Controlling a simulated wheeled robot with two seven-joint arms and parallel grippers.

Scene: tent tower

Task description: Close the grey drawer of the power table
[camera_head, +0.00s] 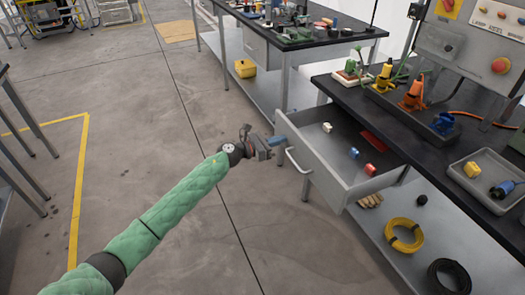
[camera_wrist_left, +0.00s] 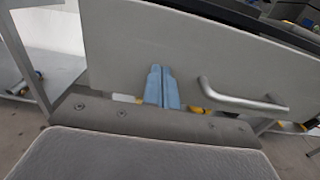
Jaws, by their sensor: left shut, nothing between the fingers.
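The grey drawer (camera_head: 345,178) of the power table (camera_head: 405,120) is pulled out to the left in the head view. Small white, blue and red items lie inside it. Its front panel (camera_wrist_left: 190,50) fills much of the left wrist view, with the bar handle (camera_wrist_left: 240,98) to the right of my fingers. My left gripper (camera_head: 279,141) is shut and empty, its blue fingertips (camera_wrist_left: 162,88) pointing at the drawer front beside the handle. I cannot tell whether they touch the panel. My right gripper is not in view.
A control panel with a red button (camera_head: 501,65) stands over the table. Colored connectors (camera_head: 412,96) and a grey tray (camera_head: 488,178) lie on top. A yellow cable coil (camera_head: 404,236) and a black coil (camera_head: 449,275) lie on the lower shelf. The floor in front is clear.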

